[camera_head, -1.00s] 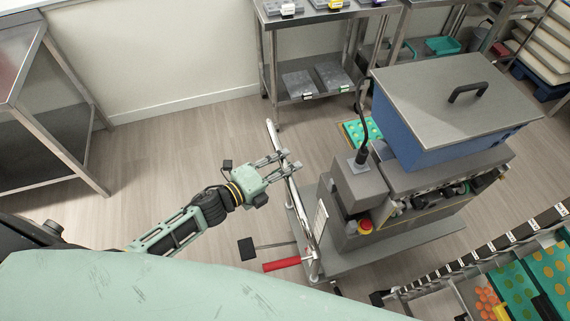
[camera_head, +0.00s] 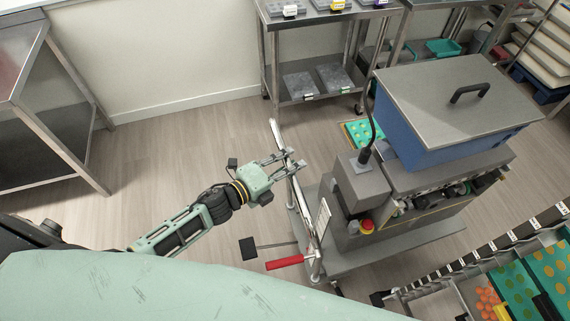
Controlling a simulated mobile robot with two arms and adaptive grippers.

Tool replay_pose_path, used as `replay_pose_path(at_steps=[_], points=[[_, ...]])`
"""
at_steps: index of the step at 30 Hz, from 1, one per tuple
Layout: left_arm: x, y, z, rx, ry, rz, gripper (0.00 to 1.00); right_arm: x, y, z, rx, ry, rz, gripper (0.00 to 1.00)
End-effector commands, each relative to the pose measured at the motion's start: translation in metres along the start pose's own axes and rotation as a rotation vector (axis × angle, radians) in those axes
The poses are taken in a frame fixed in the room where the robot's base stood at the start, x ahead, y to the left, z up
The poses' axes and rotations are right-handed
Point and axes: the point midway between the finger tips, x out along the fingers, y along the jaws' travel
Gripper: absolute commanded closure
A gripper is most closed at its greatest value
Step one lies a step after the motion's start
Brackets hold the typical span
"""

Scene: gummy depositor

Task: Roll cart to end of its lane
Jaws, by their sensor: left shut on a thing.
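The cart (camera_head: 385,257) is a grey wheeled platform at the right of the view. It carries the gummy depositor, a grey machine (camera_head: 362,190) with a blue hopper (camera_head: 413,140) under a flat grey lid. A steel push handle (camera_head: 303,208) rises along the cart's left side. My left gripper (camera_head: 288,162) is at this handle, with its fingers around the bar, shut on it. A red-gripped lever (camera_head: 285,262) and a black pedal (camera_head: 248,248) stick out at the handle's foot. My right gripper is not in view.
A steel shelf rack (camera_head: 318,85) stands behind, close to the cart's far side. A green mould tray (camera_head: 360,132) shows behind the machine. A rack of gummy trays (camera_head: 515,285) is at the lower right. A steel table (camera_head: 62,130) is at the left. Floor between is clear.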

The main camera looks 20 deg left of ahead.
Motion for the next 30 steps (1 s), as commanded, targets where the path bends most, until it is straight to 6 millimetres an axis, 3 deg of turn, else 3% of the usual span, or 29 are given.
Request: replay_pose_path(at_steps=[3,11,12,18,30], points=[[0.0132,-0.0076,-0.0124,-0.013,0.015,-0.016,1.00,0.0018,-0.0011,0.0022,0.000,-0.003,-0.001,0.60],[0.0136,-0.0087,-0.0137,-0.014,0.018,-0.018,1.00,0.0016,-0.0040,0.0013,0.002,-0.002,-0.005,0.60],[0.0134,-0.0086,-0.0135,-0.014,0.017,-0.017,0.81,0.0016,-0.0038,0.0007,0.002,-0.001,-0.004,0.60],[0.0125,-0.0072,-0.0110,-0.009,0.013,-0.013,0.63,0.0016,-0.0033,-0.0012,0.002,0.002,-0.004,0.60],[0.0056,-0.0053,-0.0093,-0.007,0.010,-0.009,0.62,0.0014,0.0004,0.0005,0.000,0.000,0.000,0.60]])
